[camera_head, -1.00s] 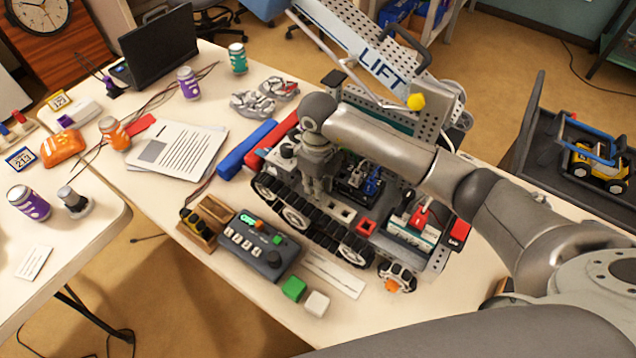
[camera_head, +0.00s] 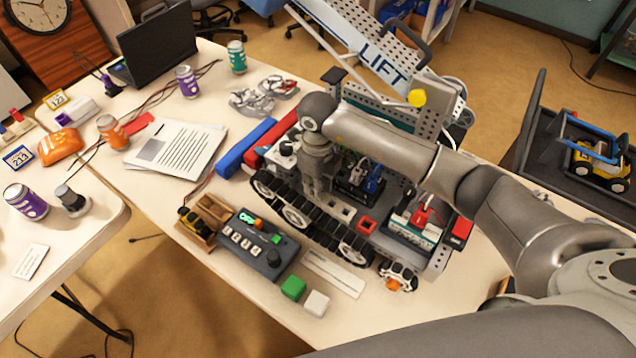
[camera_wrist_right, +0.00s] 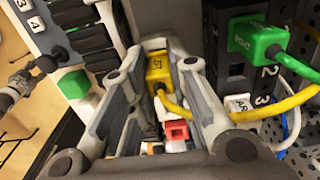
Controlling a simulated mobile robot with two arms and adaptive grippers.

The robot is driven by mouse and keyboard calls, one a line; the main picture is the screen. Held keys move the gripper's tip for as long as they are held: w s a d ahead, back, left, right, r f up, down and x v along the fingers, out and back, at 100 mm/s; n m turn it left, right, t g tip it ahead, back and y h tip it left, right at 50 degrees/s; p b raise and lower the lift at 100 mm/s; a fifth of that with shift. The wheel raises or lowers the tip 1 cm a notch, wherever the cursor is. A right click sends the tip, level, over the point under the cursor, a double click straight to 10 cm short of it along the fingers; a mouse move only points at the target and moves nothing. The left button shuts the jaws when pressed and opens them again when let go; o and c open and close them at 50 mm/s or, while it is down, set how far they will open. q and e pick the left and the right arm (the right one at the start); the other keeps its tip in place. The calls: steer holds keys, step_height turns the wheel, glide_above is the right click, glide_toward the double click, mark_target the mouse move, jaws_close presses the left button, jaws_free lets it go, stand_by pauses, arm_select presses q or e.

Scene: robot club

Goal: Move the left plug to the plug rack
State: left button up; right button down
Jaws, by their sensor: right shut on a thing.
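The yellow plug (camera_wrist_right: 158,68), with a partly readable dark label, sits between the two grey fingers of my right gripper (camera_head: 318,196) in the right wrist view. The fingers are shut on it, and its yellow cable (camera_wrist_right: 225,116) runs off to the right. In the head view this gripper points down over the tracked robot (camera_head: 330,240), and it hides the plug there. I cannot tell whether the plug is still seated in a socket. A small wooden rack (camera_head: 186,235), which looks like the plug rack, stands left of the tracked robot with yellow and dark things in it. My left gripper is not in view.
A grey button box (camera_head: 258,247) stands between the rack and the tracked robot. Green (camera_head: 293,287) and white (camera_head: 317,303) blocks lie in front. Papers (camera_head: 180,150) lie behind the rack.

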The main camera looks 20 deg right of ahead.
steer(key=shift+f+b, duration=0.45)
steer(key=shift+b, duration=0.2)
stand_by(0.8)
steer(key=c, duration=1.3)
jaws_free()
steer(key=shift+r, duration=0.15)
steer(key=shift+r+p, duration=2.1)
steer(key=shift+r, duration=1.3)
